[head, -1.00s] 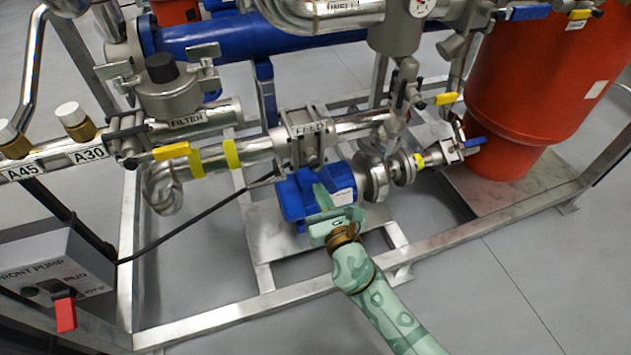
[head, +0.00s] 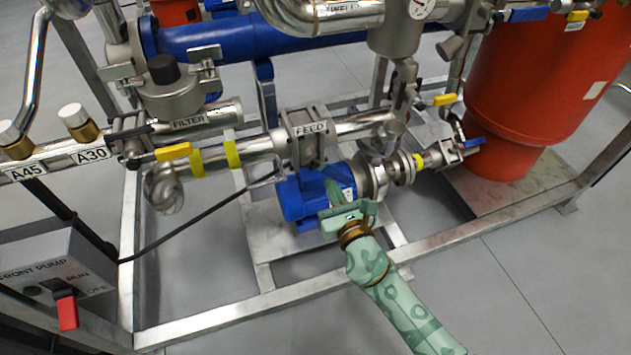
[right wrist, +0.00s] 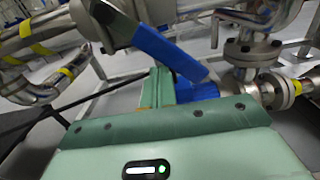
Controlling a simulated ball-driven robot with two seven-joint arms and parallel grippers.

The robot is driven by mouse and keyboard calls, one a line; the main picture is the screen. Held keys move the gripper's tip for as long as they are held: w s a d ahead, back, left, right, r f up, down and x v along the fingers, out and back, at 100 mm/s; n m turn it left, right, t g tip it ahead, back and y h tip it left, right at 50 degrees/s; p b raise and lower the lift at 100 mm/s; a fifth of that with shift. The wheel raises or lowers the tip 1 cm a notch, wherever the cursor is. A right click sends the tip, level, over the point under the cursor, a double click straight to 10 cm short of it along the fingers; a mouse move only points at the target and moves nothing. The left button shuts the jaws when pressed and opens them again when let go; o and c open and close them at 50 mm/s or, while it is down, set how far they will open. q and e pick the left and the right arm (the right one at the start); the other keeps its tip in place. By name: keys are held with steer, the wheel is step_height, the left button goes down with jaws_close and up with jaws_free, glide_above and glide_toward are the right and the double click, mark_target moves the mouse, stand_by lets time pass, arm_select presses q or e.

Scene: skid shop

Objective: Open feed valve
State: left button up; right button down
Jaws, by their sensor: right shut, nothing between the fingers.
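The feed valve (head: 308,143) is a metal body in the middle of the pipe, with a FEED label on top. In the right wrist view a blue lever (right wrist: 168,52) slants down to the right from a metal valve body (right wrist: 103,20). In the head view I cannot separate this lever from the blue motor. My right gripper (head: 335,190) is shut and empty, in front of the motor and below the feed valve. Its green fingers (right wrist: 160,88) point up beside the lever in the wrist view; I cannot tell whether they touch. My left gripper is not in view.
The blue motor (head: 300,197) with its pump sits under the feed pipe. The skid's frame rail (head: 290,294) crosses in front. A red tank (head: 530,90) stands at right, a grey switch box (head: 50,265) at left. Bare floor (head: 500,290) is free in front.

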steer(key=shift+d+r, duration=0.1)
steer(key=shift+w+d+r+p, duration=0.3)
steer(key=shift+d+r+p, duration=0.15)
steer(key=shift+d+r, duration=0.3)
steer(key=shift+d, duration=0.25)
